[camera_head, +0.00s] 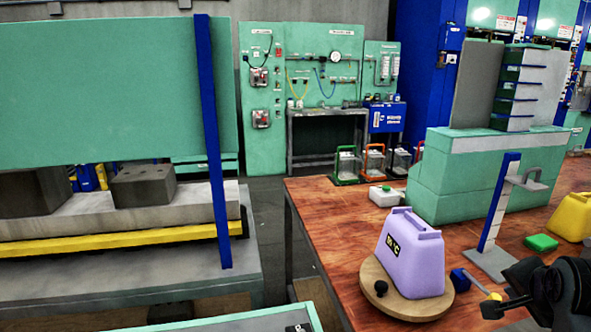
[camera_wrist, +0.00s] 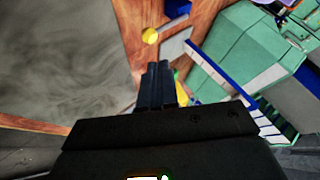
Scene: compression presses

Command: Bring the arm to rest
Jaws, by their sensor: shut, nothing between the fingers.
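My gripper shows in the wrist view (camera_wrist: 158,68) with its two dark fingers together and nothing between them. In the head view the dark end of my arm is at the lower right, over the right part of the wooden table (camera_head: 335,215). In the wrist view the fingers point toward a round yellow knob (camera_wrist: 150,36), which appears just beyond the tips. A gap to it cannot be judged.
On the table stand a lilac jug-like container (camera_head: 412,255) on a round wooden board, a blue-and-white upright stand (camera_head: 496,210), a green block (camera_head: 541,242) and a yellow container (camera_head: 575,216). A large green machine (camera_head: 440,185) stands behind. A press (camera_head: 120,225) is at left.

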